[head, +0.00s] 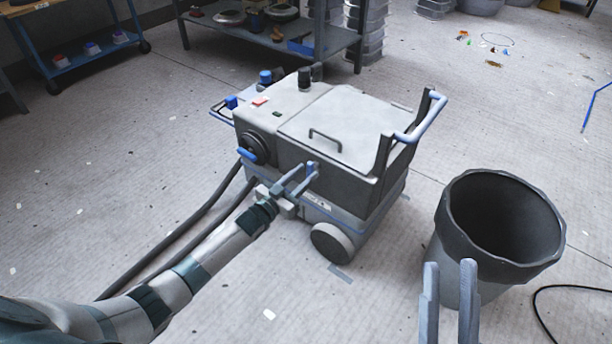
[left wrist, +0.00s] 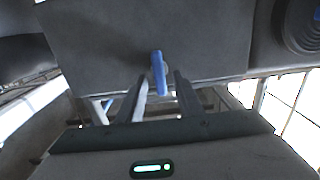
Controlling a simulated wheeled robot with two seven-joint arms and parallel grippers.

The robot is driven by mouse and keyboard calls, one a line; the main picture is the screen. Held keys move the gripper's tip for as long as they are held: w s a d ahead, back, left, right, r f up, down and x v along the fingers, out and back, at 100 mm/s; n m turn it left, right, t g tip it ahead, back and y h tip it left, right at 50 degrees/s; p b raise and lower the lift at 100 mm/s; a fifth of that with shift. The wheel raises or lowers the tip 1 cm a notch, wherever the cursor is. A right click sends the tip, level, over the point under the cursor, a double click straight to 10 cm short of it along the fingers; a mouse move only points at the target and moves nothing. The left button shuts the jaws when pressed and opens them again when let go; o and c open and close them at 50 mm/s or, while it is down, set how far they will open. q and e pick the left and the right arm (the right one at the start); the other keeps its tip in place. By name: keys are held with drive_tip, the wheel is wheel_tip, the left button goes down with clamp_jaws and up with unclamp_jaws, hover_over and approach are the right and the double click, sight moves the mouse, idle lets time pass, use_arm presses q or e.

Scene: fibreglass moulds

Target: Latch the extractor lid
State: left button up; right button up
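The extractor (head: 280,130) is a grey wheeled machine in the middle of the head view. Its pale lid (head: 350,125) with a dark handle lies down flat on top. A blue latch (head: 312,169) is on the side facing me; it stands out clearly in the left wrist view (left wrist: 158,73). My left gripper (head: 298,180) is at the latch, with its fingers apart. In the left wrist view the latch shows between the fingertips, with a gap on either side; I cannot tell whether either finger touches it. My right gripper (head: 449,276) is open and empty.
A dark-rimmed bin (head: 500,225) stands right of the extractor, beyond my right gripper. Dark hoses (head: 195,220) run from the extractor along the floor at left. A shelf rack (head: 335,38) and blue cart (head: 90,55) stand behind. Floor between extractor and bin is mostly clear.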

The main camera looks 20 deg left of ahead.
use_arm(q)
drive_tip(key=shift+w+d, duration=0.25)
drive_tip(key=shift+w, duration=0.4)
use_arm(e)
drive_tip(key=shift+d+r+t, duration=0.2)
drive_tip(key=shift+r+t, duration=0.1)
drive_tip(key=shift+r, duration=0.1)
use_arm(q)
clamp_jaws()
